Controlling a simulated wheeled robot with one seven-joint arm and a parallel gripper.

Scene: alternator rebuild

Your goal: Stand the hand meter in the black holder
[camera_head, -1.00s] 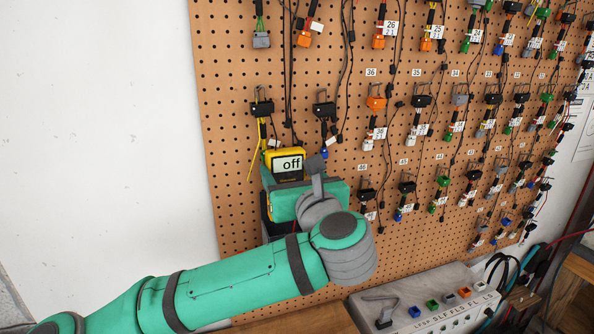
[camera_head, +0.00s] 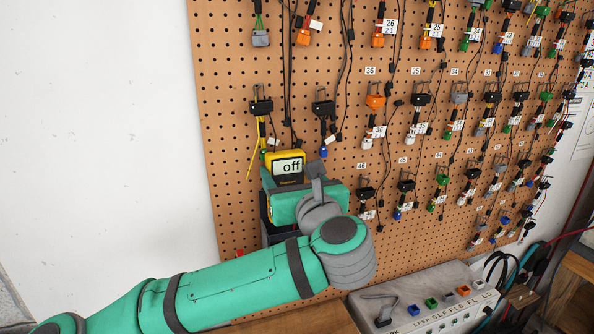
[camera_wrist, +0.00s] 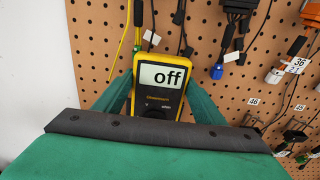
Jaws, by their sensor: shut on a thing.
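The hand meter (camera_head: 286,168) is yellow and black, with a screen reading "off". It stands about upright in front of the pegboard. It also shows in the wrist view (camera_wrist: 158,78), between the two green fingers. My gripper (camera_wrist: 160,100) is shut on its sides; in the head view, my gripper (camera_head: 291,178) covers the meter's lower part. A dark, box-like part, seemingly the black holder (camera_head: 272,233), shows just below my gripper. It is mostly hidden by my arm, so I cannot tell whether the meter's bottom is inside it or touching it.
The pegboard (camera_head: 232,130) behind holds several hanging connectors and cables, some close above and right of the meter. A grey tester box with sockets (camera_head: 440,300) stands at the lower right. The white wall (camera_head: 100,130) at left is bare.

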